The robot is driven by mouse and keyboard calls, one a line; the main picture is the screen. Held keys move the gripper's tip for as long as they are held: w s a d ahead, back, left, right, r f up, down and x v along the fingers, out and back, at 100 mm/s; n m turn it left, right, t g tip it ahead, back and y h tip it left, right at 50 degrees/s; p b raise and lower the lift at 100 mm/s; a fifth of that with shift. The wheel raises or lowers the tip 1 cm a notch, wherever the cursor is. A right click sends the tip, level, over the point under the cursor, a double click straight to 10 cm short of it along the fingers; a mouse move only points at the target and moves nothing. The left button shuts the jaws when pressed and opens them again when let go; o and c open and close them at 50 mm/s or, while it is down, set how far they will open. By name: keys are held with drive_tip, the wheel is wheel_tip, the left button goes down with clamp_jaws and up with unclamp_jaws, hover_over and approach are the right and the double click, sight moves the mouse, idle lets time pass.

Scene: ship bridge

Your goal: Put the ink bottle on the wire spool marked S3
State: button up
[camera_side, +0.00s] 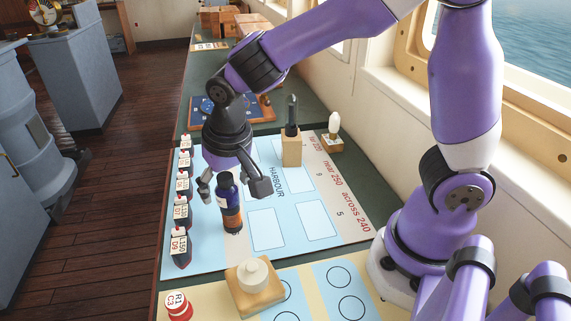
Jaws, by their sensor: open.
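A dark blue bottle (228,193) with a black cap and an orange band, which looks like the ink bottle, stands upright on the light blue chart mat (300,236). My gripper (236,190) is open above the mat, with its fingers to the left and right of the bottle's upper part. I cannot tell whether either finger touches it. I cannot make out a mark S3 on anything, so I cannot tell which thing is that wire spool. A red and white round piece marked R1 C3 (178,306) is at the bottom left.
Several dark, red-topped labelled pieces (181,246) line the mat's left edge. A wooden block with a white knob (256,287) stands in front. A wooden block with a dark handle (292,148) and a white-bulbed piece (333,128) stand behind. The mat's right front is clear.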

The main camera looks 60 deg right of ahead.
drive_tip(key=v, duration=1.1)
drive_tip(key=s+d+f+n+t+y, duration=0.1)
drive_tip(key=s+d+f+n+t, duration=0.1)
drive_tip(key=s+d, duration=0.6)
drive_tip(key=shift+d+n+t, duration=0.15)
drive_tip(key=shift+n+t, duration=0.15)
drive_tip(key=shift+n, duration=0.6)
drive_tip(key=shift+s, duration=0.15)
